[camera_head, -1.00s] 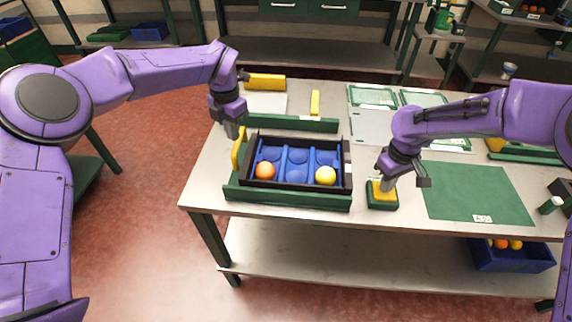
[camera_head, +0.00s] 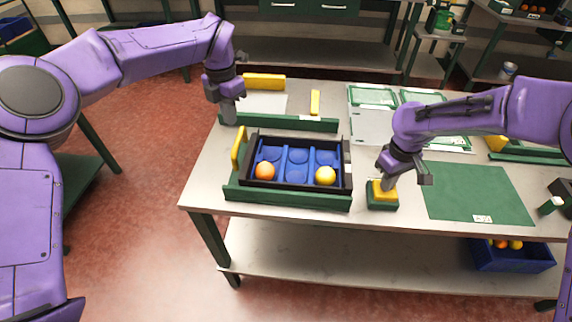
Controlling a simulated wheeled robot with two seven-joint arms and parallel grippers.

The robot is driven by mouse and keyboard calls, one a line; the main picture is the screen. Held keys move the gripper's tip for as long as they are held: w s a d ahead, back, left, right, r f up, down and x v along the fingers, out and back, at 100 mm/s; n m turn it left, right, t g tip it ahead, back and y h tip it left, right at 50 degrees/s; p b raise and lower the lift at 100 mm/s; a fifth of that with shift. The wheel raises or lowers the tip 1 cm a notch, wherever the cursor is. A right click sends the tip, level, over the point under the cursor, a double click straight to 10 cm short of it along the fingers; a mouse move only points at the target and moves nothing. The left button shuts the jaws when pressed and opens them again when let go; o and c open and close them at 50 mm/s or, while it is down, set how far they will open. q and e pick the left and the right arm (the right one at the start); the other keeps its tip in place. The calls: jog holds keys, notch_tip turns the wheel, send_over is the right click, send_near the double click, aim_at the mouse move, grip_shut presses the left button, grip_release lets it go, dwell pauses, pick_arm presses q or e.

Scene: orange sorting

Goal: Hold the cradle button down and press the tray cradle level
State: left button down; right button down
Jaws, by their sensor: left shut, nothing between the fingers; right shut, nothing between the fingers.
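The tray cradle (camera_head: 270,195) is a dark green frame near the table's front left, with a yellow handle (camera_head: 239,148) at its left end. In it sits a black-rimmed blue tray (camera_head: 297,157) holding an orange fruit (camera_head: 265,171) and a yellow fruit (camera_head: 325,175). I cannot tell whether the cradle is level. The cradle button (camera_head: 383,190) is yellow on a green base, right of the cradle. My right gripper (camera_head: 387,183) is shut with its tips down on the button. My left gripper (camera_head: 230,119) is shut and empty, above and behind the yellow handle, apart from it.
A green bar (camera_head: 290,123) lies behind the tray. A green mat (camera_head: 478,192) lies right of the button. Yellow blocks (camera_head: 264,81) and pale green trays (camera_head: 372,97) are at the table's back. A blue crate (camera_head: 510,256) with fruit stands on the lower shelf.

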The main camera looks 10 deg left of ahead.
notch_tip(320, 180, up, 7)
jog(key=shift+r, duration=0.15)
dwell(0.4)
dwell(0.4)
